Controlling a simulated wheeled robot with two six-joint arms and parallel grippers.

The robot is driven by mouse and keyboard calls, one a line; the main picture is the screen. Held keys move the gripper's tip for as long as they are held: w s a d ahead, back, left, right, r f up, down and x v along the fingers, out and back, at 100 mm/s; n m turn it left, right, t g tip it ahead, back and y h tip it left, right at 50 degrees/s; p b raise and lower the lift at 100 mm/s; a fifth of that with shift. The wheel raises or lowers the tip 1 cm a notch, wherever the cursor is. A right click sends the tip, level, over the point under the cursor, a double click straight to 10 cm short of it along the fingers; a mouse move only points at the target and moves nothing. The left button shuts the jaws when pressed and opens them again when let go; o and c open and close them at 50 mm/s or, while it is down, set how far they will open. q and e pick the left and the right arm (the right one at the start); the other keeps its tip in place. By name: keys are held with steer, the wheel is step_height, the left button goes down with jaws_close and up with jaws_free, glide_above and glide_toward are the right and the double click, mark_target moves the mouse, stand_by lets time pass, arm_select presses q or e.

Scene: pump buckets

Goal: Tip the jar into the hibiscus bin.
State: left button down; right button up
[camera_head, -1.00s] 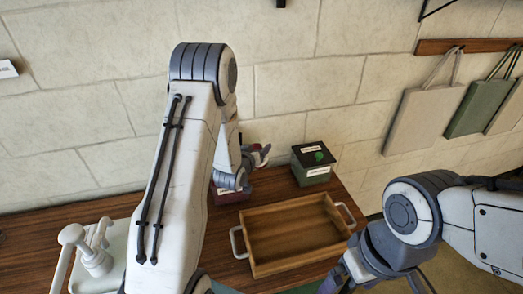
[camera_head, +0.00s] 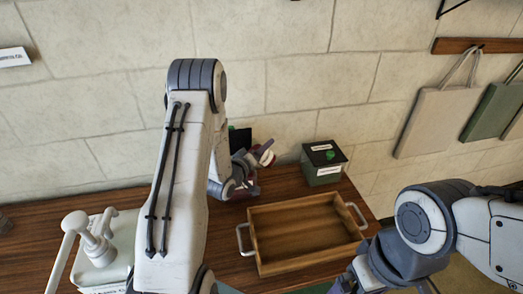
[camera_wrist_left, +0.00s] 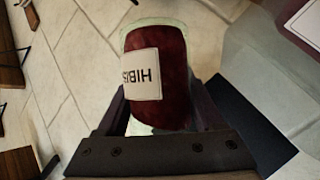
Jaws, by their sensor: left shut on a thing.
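My left gripper (camera_head: 256,158) is shut on a jar with dark red contents (camera_head: 268,159), held above the back of the table. In the left wrist view the jar (camera_wrist_left: 172,88) lies between the fingers, its white label reading "HIBIS", turned upside down. My right gripper (camera_head: 385,286) is at the bottom edge, partly cut off.
A wooden tray (camera_head: 253,250) with two metal handles lies mid-table. A green box (camera_head: 322,175) with a dark lid and green knob stands behind it. A white pump container (camera_head: 95,272) is at the left. Bags (camera_head: 434,118) hang on the right wall.

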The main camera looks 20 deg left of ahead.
arm_select(q)
steer(key=shift+f+n+t+b, duration=0.15)
steer(key=shift+n+t+b, duration=0.45)
steer(key=shift+n, duration=0.5)
steer(key=r+n+t+b, duration=0.1)
steer(key=r+n+b, duration=0.1)
steer(key=n, duration=0.1)
steer(key=shift+a+t, duration=0.1)
steer(key=shift+t, duration=0.3)
steer(key=n, duration=0.1)
steer(key=r+n+t+b, duration=0.1)
steer(key=n, duration=0.1)
steer(key=shift+s+a+r, duration=0.15)
steer(key=shift+a+r, duration=0.05)
steer(key=shift+a, duration=0.15)
steer(key=shift+s+a+r+n+t+y+b, duration=0.1)
steer(key=shift+a+r+n+t+y+b, duration=0.15)
steer(key=shift+n, duration=0.45)
steer(key=shift+s+a+r+n+t+y+b, duration=0.1)
steer(key=shift+r+n+t+y+b, duration=0.2)
steer(key=shift+n, duration=0.4)
steer(key=shift+s+a+r+n+t+y+b, duration=0.1)
steer(key=shift+a+r+n+t+y+b, duration=0.15)
steer(key=shift+n, duration=0.3)
steer(key=shift+a+r+n+t+y+b, duration=0.15)
steer(key=shift+n+y, duration=0.15)
steer(key=shift+n, duration=0.25)
